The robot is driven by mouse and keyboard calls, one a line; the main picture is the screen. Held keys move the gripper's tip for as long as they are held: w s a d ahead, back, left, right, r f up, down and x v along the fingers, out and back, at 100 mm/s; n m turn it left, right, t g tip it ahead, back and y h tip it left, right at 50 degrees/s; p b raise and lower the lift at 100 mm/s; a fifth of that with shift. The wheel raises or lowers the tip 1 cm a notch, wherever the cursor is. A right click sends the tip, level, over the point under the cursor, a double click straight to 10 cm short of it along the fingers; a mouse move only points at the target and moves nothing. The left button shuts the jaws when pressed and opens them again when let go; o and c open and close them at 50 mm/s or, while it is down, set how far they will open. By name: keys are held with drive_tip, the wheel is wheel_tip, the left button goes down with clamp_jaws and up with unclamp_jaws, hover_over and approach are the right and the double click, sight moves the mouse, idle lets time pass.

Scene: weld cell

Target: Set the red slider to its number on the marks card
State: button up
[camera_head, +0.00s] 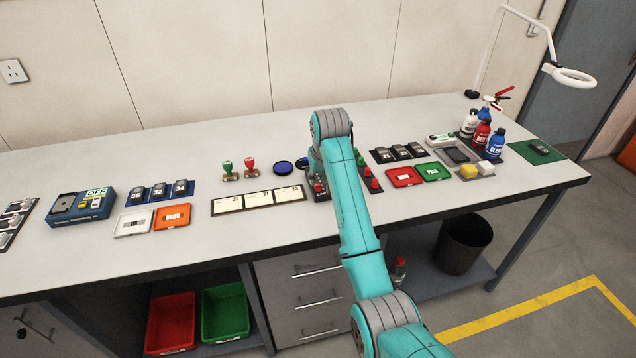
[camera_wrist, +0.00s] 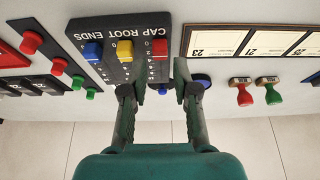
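In the wrist view a black slider panel (camera_wrist: 118,28), lettered CAP, ROOT and ENDS, carries a blue slider (camera_wrist: 93,51), a yellow slider (camera_wrist: 125,50) and the red slider (camera_wrist: 159,47). The red slider is at the picture's right side of the panel. My gripper (camera_wrist: 158,90) is open and empty, its fingers apart, with the red slider beyond the gap between the tips. The panel is mostly hidden behind my arm in the head view. Three cream cards (camera_head: 258,199) in a dark frame lie left of it; they also show in the wrist view (camera_wrist: 245,40), with numbers. I cannot tell which is the marks card.
Red knobs (camera_head: 372,184) stand close right of my arm. Two stamps (camera_head: 238,170) and a blue round pad (camera_head: 283,168) are behind the cards. Red (camera_head: 404,177) and green (camera_head: 434,173) trays lie farther right. The bench's front strip is clear.

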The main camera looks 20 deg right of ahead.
sight(318, 184)
drive_tip(key=shift+x, duration=1.95)
drive_tip(key=shift+c, duration=0.2)
clamp_jaws()
